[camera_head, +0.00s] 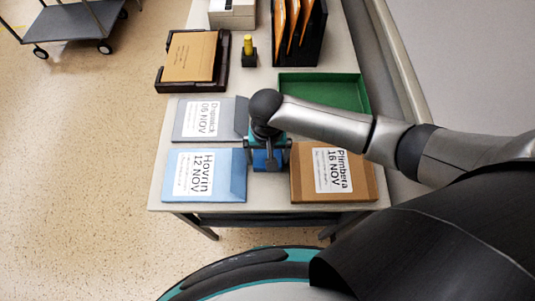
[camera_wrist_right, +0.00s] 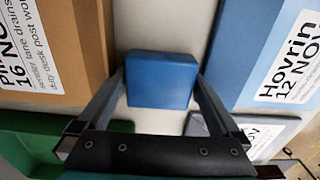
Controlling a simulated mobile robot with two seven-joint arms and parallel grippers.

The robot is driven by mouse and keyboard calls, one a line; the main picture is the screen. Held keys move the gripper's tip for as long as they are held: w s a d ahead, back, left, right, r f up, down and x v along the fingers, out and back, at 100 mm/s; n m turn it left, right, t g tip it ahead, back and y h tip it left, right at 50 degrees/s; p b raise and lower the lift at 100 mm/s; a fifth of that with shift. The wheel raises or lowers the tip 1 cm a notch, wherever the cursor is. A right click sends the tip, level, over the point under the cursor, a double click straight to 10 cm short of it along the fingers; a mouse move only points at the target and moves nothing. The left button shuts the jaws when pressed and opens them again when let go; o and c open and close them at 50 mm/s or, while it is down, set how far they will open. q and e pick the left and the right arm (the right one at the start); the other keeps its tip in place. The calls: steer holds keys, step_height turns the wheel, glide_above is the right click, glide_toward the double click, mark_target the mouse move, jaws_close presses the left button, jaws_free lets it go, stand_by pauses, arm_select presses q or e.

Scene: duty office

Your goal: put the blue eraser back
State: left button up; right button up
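The blue eraser (camera_head: 267,161) is a plain block between the blue Hovrin folder (camera_head: 234,178) and the brown Plimbera folder (camera_head: 360,184), near the front of the table. My right gripper (camera_head: 270,150) points down over it. In the right wrist view the eraser (camera_wrist_right: 160,80) lies between the tips of the two fingers (camera_wrist_right: 160,78), which stand apart on either side of it. The fingers look open, with little gap to the block's sides. The arm hides part of the eraser from the head. My left gripper is in neither view.
A grey folder (camera_head: 187,122) lies behind the Hovrin folder. A green tray (camera_head: 325,80) is behind my right arm. Farther back are a dark tray (camera_head: 223,75) with a brown folder, a yellow item in a black holder (camera_head: 249,60), and a black file rack (camera_head: 314,45).

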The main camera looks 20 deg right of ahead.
mark_target(267, 156)
steer(key=shift+r, duration=0.15)
step_height(267, 156, up, 12)
steer(key=p, duration=0.3)
steer(key=shift+p, duration=0.4)
steer(key=shift+c, duration=0.2)
stand_by(0.9)
